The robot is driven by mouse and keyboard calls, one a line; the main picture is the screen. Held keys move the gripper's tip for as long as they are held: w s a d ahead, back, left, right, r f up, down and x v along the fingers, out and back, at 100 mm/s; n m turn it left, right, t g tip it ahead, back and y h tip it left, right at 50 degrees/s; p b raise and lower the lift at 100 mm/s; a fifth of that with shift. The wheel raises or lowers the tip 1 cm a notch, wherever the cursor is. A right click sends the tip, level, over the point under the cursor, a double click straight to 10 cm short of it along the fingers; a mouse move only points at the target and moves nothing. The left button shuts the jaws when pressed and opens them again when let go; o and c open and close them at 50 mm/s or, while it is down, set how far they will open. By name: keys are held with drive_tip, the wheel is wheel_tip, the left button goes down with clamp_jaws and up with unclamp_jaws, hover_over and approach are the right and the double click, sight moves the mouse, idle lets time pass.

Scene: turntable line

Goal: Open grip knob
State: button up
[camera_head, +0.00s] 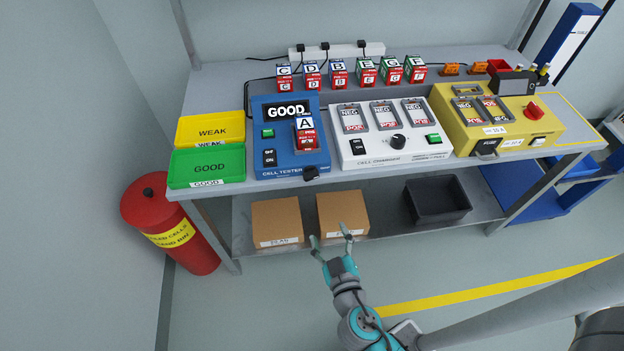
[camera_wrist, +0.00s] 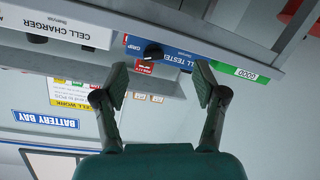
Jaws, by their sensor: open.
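A small black knob (camera_head: 311,173) sticks out at the front lower right of the blue cell tester (camera_head: 285,172). In the wrist view the same black knob (camera_wrist: 152,52) sits beside a white label reading GRIP, above the gap between my fingertips. The tester holds a red cell marked A (camera_head: 306,138), and its display reads GOOD. My gripper (camera_head: 331,238) is open and empty, below and in front of the knob and apart from it. In the wrist view my gripper (camera_wrist: 160,84) has both fingers spread, with nothing between them.
A white cell charger (camera_head: 372,160) and a yellow unit (camera_head: 540,120) stand right of the tester; green (camera_head: 180,182) and yellow (camera_head: 230,117) trays stand left. Cardboard boxes (camera_head: 276,220) and a black bin (camera_head: 438,213) are on the lower shelf. A red drum (camera_head: 165,210) stands left.

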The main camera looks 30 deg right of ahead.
sight(311, 178)
drive_tip(key=w+d+r, duration=0.1)
drive_tip(key=w, duration=0.4)
drive_tip(key=w+d+r+h, duration=0.1)
drive_tip(key=w, duration=0.4)
drive_tip(key=w+d+r+t+h, duration=0.1)
drive_tip(key=w+d+r, duration=0.1)
drive_tip(key=w, duration=0.2)
drive_tip(key=shift+w+m, duration=0.3)
drive_tip(key=shift+w, duration=0.1)
